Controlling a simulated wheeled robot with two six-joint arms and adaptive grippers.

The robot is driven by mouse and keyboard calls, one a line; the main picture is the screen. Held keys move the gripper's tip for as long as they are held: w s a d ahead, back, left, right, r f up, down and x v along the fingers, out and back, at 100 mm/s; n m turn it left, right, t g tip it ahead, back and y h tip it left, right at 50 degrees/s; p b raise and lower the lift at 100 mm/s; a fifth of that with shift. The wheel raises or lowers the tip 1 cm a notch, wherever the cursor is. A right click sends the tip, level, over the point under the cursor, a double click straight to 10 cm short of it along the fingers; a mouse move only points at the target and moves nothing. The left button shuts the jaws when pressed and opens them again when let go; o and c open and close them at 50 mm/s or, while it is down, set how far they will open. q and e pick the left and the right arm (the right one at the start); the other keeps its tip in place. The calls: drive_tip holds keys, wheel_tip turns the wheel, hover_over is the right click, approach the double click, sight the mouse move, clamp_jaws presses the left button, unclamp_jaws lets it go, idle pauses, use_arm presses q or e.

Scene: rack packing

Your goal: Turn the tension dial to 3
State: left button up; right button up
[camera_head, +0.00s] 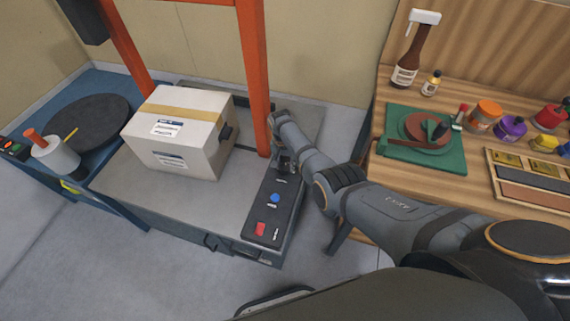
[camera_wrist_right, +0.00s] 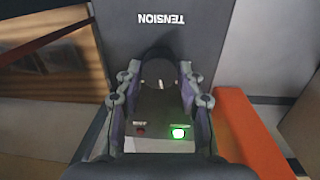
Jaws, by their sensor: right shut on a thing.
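The control panel (camera_head: 254,239) is a dark box at the right end of the strapping machine's bed, beside the orange post. My right gripper (camera_head: 286,163) reaches down to the panel's far end and hides the tension dial in the head view. In the right wrist view, the round dark tension dial (camera_wrist_right: 159,70) sits between the fingertips of the right gripper (camera_wrist_right: 161,78), below an upside-down TENSION label (camera_wrist_right: 160,20). The fingers are shut on the dial. A small pale mark shows on the dial; no scale number can be read. My left gripper is not in view.
A taped white carton (camera_head: 180,135) stands on the grey bed, left of the orange post (camera_head: 254,75). The panel also bears a blue button (camera_head: 275,198) and a red one (camera_head: 260,228). A lit green light (camera_wrist_right: 179,133) shows nearby. A wooden bench (camera_head: 385,180) stands right.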

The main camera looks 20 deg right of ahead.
sight(284, 165)
drive_tip(key=shift+m, duration=0.8)
drive_tip(key=o, duration=1.2)
drive_tip(key=r, duration=1.2)
drive_tip(key=shift+w+a, duration=0.2)
drive_tip(key=shift+w, duration=0.1)
